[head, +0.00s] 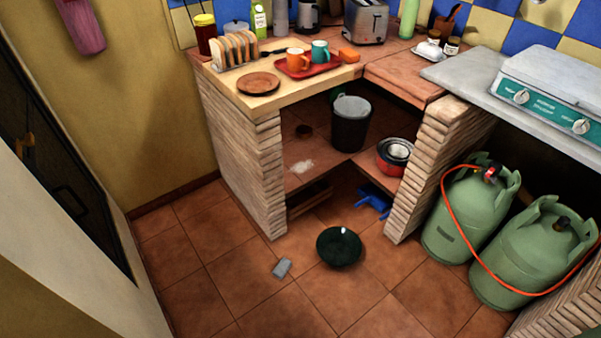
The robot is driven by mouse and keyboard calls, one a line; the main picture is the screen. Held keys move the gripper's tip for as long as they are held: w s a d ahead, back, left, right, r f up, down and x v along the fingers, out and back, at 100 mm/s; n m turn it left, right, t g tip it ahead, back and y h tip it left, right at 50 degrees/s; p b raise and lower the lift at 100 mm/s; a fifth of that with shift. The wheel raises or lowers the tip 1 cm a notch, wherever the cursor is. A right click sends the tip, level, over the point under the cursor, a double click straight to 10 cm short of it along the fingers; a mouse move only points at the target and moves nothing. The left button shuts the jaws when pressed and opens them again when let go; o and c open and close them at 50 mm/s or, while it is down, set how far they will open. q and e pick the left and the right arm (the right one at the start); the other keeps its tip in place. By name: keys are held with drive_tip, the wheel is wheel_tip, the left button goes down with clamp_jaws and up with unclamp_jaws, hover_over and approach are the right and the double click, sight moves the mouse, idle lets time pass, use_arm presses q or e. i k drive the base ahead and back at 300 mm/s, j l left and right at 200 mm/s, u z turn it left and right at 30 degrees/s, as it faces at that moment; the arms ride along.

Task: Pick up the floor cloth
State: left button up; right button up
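A small grey piece (282,267) lies on the tiled floor in front of the brick counter; it may be the floor cloth, but it is too small to be sure. A bright blue crumpled-looking thing (373,201) lies on the floor under the shelf, between the brick pillars; I cannot tell whether it is cloth. A dark green round object (338,248) with a small white spot sits on the floor, right of the grey piece. Neither of my grippers is in view.
Two green gas bottles (470,216) with an orange hose stand at the right. A dark bin (350,124) and bowls (395,154) stand on the lower shelf (320,160). A dark door (55,170) is at the left. The floor (200,265) is open at the front left.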

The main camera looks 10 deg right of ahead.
sight(280, 269)
drive_tip(key=i+l+u, duration=0.15)
drive_tip(key=i+l, duration=0.3)
drive_tip(key=i+l+u, duration=0.2)
drive_tip(key=i+l, duration=0.2)
drive_tip(key=l, duration=0.15)
